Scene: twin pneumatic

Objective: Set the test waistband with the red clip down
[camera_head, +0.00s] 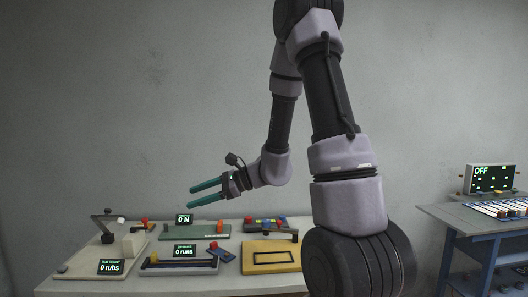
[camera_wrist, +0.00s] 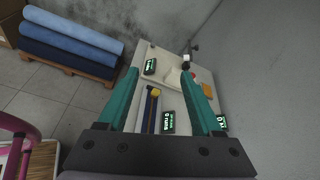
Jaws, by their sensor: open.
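In the head view, a small blue piece with a red part (camera_head: 222,254) lies at the right end of the grey fixture (camera_head: 180,268) whose display reads "0 runs". It may be the test waistband with its clip, but it is too small to tell. My gripper (camera_head: 192,197), with two teal fingers, is open and empty. It points left, in the air above the bench. In the wrist view, my open fingers (camera_wrist: 163,75) frame the bench from above. A long dark fixture with a yellow block (camera_wrist: 154,93) shows between them. No waistband shows clearly there.
The bench holds a cream "0 rubs" fixture (camera_head: 85,268), a green "0 N" fixture (camera_head: 195,232) and a yellow board (camera_head: 270,257). A blue table (camera_head: 450,219) with a panel reading "OFF" stands right. Blue rolls (camera_wrist: 70,45) lie on a pallet.

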